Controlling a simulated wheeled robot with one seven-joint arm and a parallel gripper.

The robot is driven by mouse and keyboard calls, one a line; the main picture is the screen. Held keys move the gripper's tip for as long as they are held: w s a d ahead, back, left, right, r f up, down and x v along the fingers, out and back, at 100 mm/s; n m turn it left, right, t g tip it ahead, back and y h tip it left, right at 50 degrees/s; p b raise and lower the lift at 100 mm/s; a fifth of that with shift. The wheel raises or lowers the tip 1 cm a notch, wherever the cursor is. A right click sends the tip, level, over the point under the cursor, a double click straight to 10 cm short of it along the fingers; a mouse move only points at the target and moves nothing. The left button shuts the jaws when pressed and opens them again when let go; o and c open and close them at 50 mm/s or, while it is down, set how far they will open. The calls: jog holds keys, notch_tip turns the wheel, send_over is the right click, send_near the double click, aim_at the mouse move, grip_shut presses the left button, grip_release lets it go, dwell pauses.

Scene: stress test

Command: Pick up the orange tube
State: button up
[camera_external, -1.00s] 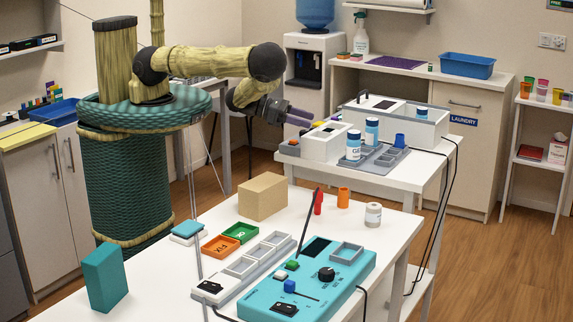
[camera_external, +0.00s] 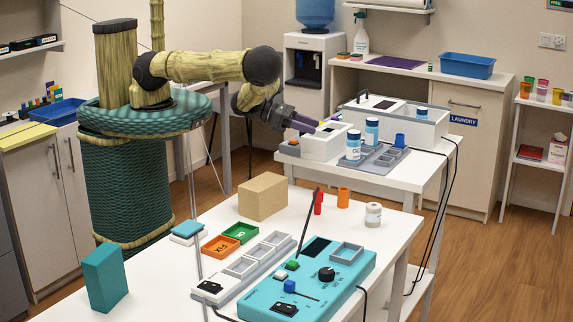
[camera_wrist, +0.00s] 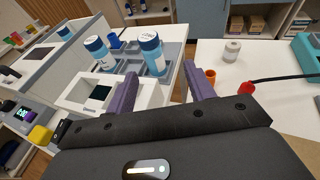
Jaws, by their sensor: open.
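The orange tube (camera_external: 343,197) stands upright near the back right of the front white table, beside a red object (camera_external: 318,203) and a white jar (camera_external: 373,214). In the wrist view the orange tube (camera_wrist: 210,76) is partly hidden beside the right finger. My gripper (camera_external: 309,123) is at the white box on the farther table, up and away from the tube. Its two purple fingers show spread and empty in the wrist view (camera_wrist: 163,85).
A cardboard box (camera_external: 262,196) stands left of the tube. A teal control panel (camera_external: 318,285) with a thin dark rod lies in front. Little free room surrounds the tube.

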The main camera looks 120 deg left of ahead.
aim_at(343, 198)
jog(key=w+d+f+m+h+b, duration=0.1)
jog(key=w+d+f+b, duration=0.2)
jog(key=w+b, duration=0.1)
jog(key=w+d+f+m+g+h+b, duration=0.1)
jog(key=w+d+f+b, duration=0.2)
jog(key=w, duration=0.4)
jog(key=shift+w+d+f+h+b, duration=0.15)
jog(key=shift+d+f+h+b, duration=0.2)
jog(key=shift+f+b, duration=0.4)
jog(key=shift+f, duration=1.65)
jog(key=shift+f, duration=0.1)
